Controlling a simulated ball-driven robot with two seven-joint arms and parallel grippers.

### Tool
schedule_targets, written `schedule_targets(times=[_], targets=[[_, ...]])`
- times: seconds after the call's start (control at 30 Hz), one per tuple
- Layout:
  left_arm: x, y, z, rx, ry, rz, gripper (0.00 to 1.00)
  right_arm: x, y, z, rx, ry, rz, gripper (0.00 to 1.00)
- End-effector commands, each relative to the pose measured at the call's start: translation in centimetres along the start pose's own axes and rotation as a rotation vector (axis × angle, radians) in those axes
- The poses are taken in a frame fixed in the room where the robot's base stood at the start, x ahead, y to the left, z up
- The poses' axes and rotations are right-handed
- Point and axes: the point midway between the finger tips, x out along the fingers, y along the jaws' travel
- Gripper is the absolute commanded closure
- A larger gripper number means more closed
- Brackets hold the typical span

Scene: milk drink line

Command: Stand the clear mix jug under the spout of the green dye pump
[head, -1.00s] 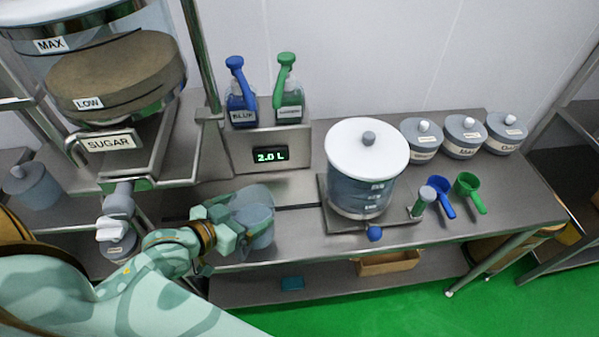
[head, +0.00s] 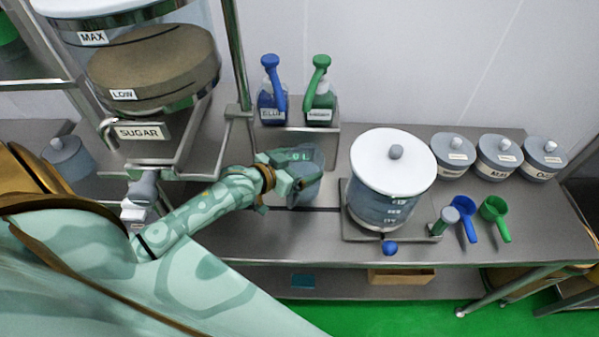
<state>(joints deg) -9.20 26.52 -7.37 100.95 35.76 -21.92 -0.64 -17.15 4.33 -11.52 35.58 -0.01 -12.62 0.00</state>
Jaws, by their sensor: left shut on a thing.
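The clear mix jug (head: 311,187) is see-through grey-blue and seems upright. My left gripper (head: 292,182) is shut on it at its left side. The jug is in front of the steel pump stand, below the pumps, and covers most of the stand's display. The green dye pump (head: 320,92) stands on the right of the stand, with a green head and spout. The blue dye pump (head: 270,92) stands beside it on the left. I cannot tell whether the jug touches the table. My right gripper is not in view.
A white-lidded tank (head: 392,170) stands right of the jug on a steel plate. Blue (head: 463,217) and green (head: 495,216) scoops and several lidded jars are further right. The sugar hopper (head: 155,75) is at left. The bench (head: 270,235) is clear in front of the jug.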

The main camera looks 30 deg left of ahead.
Motion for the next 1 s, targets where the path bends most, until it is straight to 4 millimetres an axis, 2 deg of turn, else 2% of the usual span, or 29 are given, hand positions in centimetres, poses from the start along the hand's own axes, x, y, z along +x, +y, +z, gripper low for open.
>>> schedule_targets(times=[0.1,0.37,0.67,0.7,1.0], targets=[[0.6,0.0,-0.1,-0.001,0.003,0.001,0.68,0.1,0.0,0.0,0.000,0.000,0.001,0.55],[1.8,0.0,3.0,-0.002,0.001,0.000,0.68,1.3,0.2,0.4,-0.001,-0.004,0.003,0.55],[1.8,0.0,3.1,0.000,0.003,0.000,0.68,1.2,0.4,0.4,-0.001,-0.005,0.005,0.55],[1.8,0.0,3.2,0.000,-0.001,0.000,0.00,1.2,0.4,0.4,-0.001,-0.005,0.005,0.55],[1.4,0.0,3.0,0.000,-0.001,0.000,0.00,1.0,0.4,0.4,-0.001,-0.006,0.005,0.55]])
